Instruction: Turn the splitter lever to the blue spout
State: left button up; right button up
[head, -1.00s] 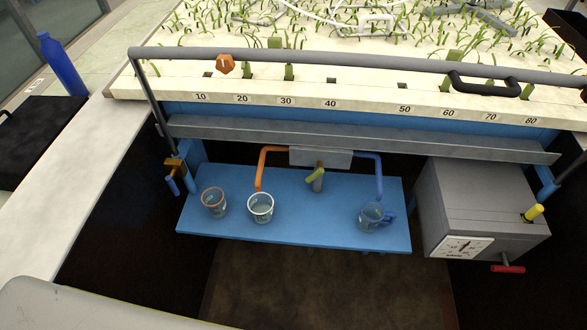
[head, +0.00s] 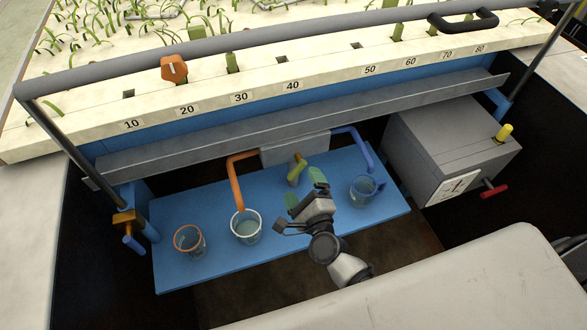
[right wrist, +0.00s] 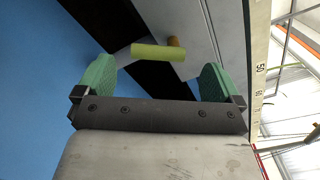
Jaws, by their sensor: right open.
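The splitter lever (head: 298,168), with a yellow-green grip, sits on the front of the grey splitter box (head: 296,149), between the orange spout (head: 236,172) and the blue spout (head: 358,145). My right gripper (head: 305,190) is open, with green fingertips, just in front of the lever. In the right wrist view the lever's grip (right wrist: 150,51) lies beyond the open fingers (right wrist: 155,84), within the span between them; I see no contact. The orange spout ends over a white-rimmed glass (head: 246,236). My left gripper is out of view.
An orange-rimmed glass (head: 189,241) stands at the left of the blue shelf (head: 167,270). A grey box (head: 450,140) with a dial is at right. A long rail (head: 290,40) runs above.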

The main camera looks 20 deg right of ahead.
aim_at(295, 172)
jog(key=w, duration=0.5)
jog(key=shift+w+a, duration=0.15)
jog(key=shift+a, duration=0.05)
jog(key=c, duration=0.9)
